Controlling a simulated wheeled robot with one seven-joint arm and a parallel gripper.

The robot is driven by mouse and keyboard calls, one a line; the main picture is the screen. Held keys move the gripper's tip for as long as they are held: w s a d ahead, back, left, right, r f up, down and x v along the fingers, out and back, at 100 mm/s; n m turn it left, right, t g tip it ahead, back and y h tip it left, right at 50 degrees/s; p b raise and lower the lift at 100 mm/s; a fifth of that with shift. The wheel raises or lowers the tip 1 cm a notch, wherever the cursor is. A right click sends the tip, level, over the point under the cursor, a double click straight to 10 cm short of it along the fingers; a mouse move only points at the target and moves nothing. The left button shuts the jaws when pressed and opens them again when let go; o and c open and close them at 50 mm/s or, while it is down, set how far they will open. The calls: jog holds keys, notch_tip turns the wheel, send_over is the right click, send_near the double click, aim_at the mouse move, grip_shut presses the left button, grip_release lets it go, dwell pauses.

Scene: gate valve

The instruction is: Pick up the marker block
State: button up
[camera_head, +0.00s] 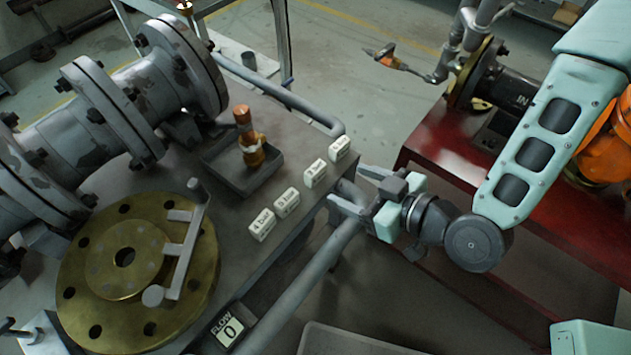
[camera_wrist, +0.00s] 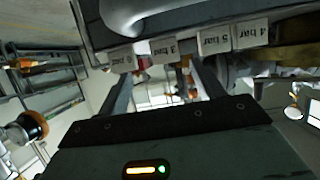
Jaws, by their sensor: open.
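Several small white marker blocks with printed bar labels stand in a row along the right edge of the grey bench: a front one (camera_head: 262,224), a second (camera_head: 287,201), a third (camera_head: 315,173) and a far one (camera_head: 339,149). My gripper (camera_head: 347,186) is open and empty, just off the bench edge, its fingers pointing towards the blocks at the far end of the row. In the wrist view the labels show above the fingers (camera_wrist: 160,70); one reads 3 bar (camera_wrist: 165,49) and another 4 bar (camera_wrist: 250,33). I cannot tell which block the task means.
A dark tray (camera_head: 222,180) holding an orange-brass fitting (camera_head: 250,140) sits behind the blocks. A brass flange (camera_head: 125,260) with a lever and a large flanged pipe (camera_head: 150,85) fill the left. A grey rail (camera_head: 310,270) runs below the bench edge.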

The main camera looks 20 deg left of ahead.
aim_at(319, 176)
jog(key=shift+s+a+x, duration=0.1)
jog(key=shift+s+x, duration=0.05)
jog(key=shift+x, duration=1.35)
jog(key=shift+s+a+x, duration=0.1)
jog(key=shift+x, duration=1.35)
jog(key=shift+s+x, duration=0.15)
jog(key=shift+x, duration=1.35)
jog(key=c, duration=1)
